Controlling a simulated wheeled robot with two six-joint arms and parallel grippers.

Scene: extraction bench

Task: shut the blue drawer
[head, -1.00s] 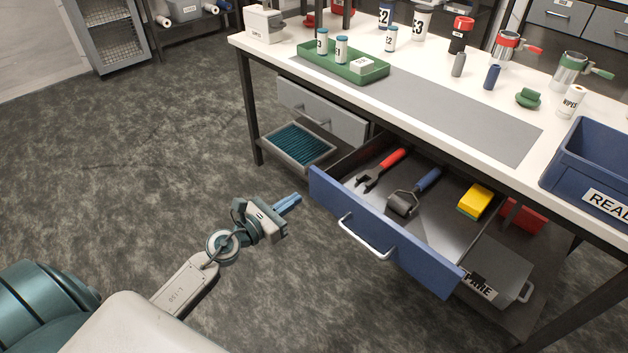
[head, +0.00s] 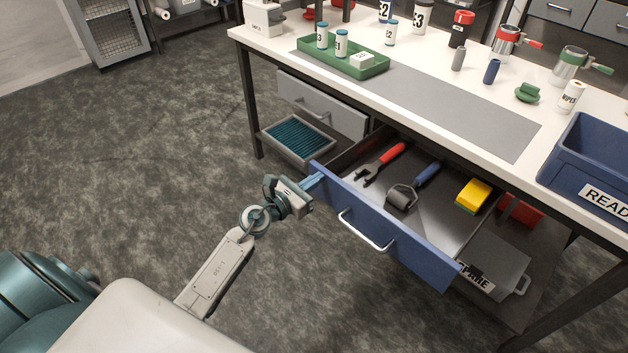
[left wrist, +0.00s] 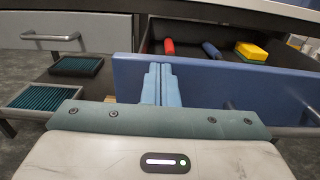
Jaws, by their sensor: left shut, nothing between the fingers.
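The blue drawer (head: 385,225) stands pulled well out from under the bench, with a silver bar handle (head: 365,231) on its front. Inside lie a red-handled wrench (head: 382,161), a blue-handled roller (head: 413,187) and a yellow sponge (head: 474,195). My left gripper (head: 314,181) is shut and empty, with its blue fingers at the left end of the drawer front. In the left wrist view the shut fingers (left wrist: 160,84) point at the blue front panel (left wrist: 220,85). Whether they touch it I cannot tell. My right gripper is not in view.
A grey drawer (head: 322,104) is shut left of the blue one, above a tray with a teal insert (head: 297,138). A grey box (head: 492,262) sits on the shelf below. A bench leg (head: 250,105) stands at left. The floor in front is clear.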

